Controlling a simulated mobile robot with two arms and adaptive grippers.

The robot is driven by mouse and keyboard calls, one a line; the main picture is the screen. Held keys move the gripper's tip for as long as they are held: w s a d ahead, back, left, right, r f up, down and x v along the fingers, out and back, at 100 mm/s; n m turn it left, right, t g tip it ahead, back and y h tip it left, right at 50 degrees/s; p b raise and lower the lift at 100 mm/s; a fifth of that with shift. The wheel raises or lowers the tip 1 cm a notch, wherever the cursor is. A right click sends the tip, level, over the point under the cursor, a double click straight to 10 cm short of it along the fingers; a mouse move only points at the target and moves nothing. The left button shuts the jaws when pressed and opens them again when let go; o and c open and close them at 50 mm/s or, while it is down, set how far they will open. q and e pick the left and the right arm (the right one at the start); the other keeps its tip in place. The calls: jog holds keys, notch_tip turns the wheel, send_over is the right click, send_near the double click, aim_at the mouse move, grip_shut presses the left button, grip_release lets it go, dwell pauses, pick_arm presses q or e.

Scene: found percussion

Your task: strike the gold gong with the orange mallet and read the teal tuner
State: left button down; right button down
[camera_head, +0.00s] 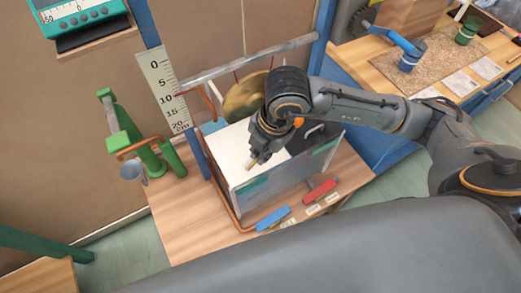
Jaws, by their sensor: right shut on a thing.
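The gold gong (243,97) hangs from a grey bar on a frame, partly hidden behind my right arm. My right gripper (257,157) points down in front of the gong, over the white-topped box. It is shut on the orange mallet (298,122); a small orange part shows beside the wrist and a short wooden end shows at the fingertips. Most of the mallet is hidden by the gripper. Whether it touches the gong cannot be seen. The teal tuner (75,14) is at the top left, cut off by the picture edge. My left gripper is not in view.
The box (290,178) stands on a wooden table. A blue block (272,218) and a red one (320,191) lie before it. A ruler (163,90) and a green stand (153,158) are left.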

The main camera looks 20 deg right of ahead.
jog(key=shift+f, duration=0.1)
jog(key=shift+w+a+b, duration=0.1)
jog(key=shift+w+b, duration=0.05)
jog(key=shift+b, duration=0.3)
jog(key=w, duration=0.4)
jog(key=shift+w+a+b, duration=0.25)
jog(key=shift+a+b, duration=0.05)
jog(key=shift+b, duration=0.1)
jog(key=shift+w, duration=0.1)
